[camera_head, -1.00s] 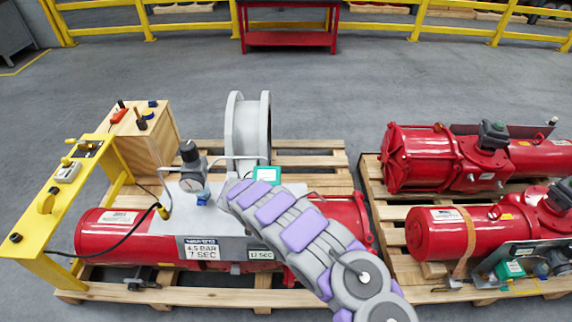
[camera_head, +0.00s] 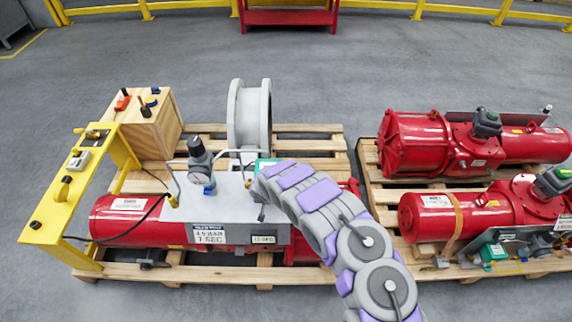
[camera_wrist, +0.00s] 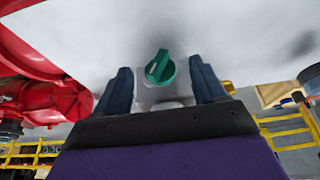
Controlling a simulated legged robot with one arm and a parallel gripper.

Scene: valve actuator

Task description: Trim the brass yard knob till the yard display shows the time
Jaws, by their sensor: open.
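My gripper (camera_wrist: 161,68) is open in the wrist view, with its dark fingers on either side of a green knob (camera_wrist: 160,68). I cannot tell whether they touch it. A small brass-yellow piece (camera_wrist: 229,87) shows behind the right finger; I cannot tell if it is the brass yard knob. In the head view my arm ends over the right part of the grey panel (camera_head: 232,205), hiding the fingers and part of a green box (camera_head: 264,163). A small greenish display (camera_head: 263,239) is on the panel's front, too small to read surely. Beside it a placard (camera_head: 210,234) reads about 4.5 BAR, 7 SEC.
The red actuator (camera_head: 130,222) lies on a wooden pallet (camera_head: 200,274). A gauge regulator (camera_head: 199,160) and thin tubes rise from the panel. A yellow stand (camera_head: 62,205) and a wooden box (camera_head: 158,130) are left. More red actuators (camera_head: 425,140) stand right.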

